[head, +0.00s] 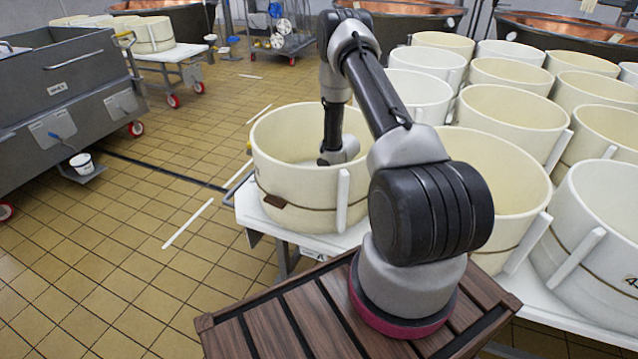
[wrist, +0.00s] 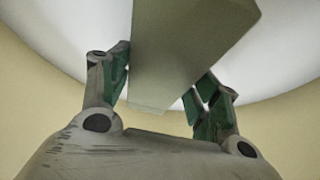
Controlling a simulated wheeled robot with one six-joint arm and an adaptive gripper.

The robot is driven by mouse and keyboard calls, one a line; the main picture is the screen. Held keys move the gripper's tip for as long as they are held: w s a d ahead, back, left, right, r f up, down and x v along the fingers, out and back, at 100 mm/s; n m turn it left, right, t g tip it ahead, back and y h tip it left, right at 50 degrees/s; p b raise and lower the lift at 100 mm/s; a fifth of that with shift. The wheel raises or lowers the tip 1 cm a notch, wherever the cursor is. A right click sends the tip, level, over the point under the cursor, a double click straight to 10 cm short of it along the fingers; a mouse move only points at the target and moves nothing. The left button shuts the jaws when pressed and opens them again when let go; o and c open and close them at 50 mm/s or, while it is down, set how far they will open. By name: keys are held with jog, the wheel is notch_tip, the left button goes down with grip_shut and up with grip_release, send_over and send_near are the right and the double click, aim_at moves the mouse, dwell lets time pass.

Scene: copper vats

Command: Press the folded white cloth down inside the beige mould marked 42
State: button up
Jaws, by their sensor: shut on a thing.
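A round beige mould (head: 275,185) with a brown band stands on the white table, its number not readable here. My gripper (wrist: 163,92) is down inside this mould; in the head view its wrist part shows within the rim and its fingertips are hidden. In the wrist view the green-padded fingers are shut on a pale grey-beige, flat-sided block (wrist: 180,50). I cannot tell whether this block is the folded white cloth. Behind it lies a round white surface (wrist: 75,35), bordered by the mould's beige wall (wrist: 30,115). I cannot tell whether the block touches that surface.
Several more moulds (head: 500,170) crowd the table (head: 550,305) on the right, one with a partly cut-off number beginning with 4. Copper vats (head: 420,22) stand behind. A steel tank (head: 70,95) is at the left. The tiled floor (head: 130,220) between is mostly clear.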

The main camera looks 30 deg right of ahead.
jog(key=shift+f, duration=0.8)
dwell(0.4)
jog(key=shift+f, duration=0.15)
dwell(1.1)
jog(key=o, duration=1.2)
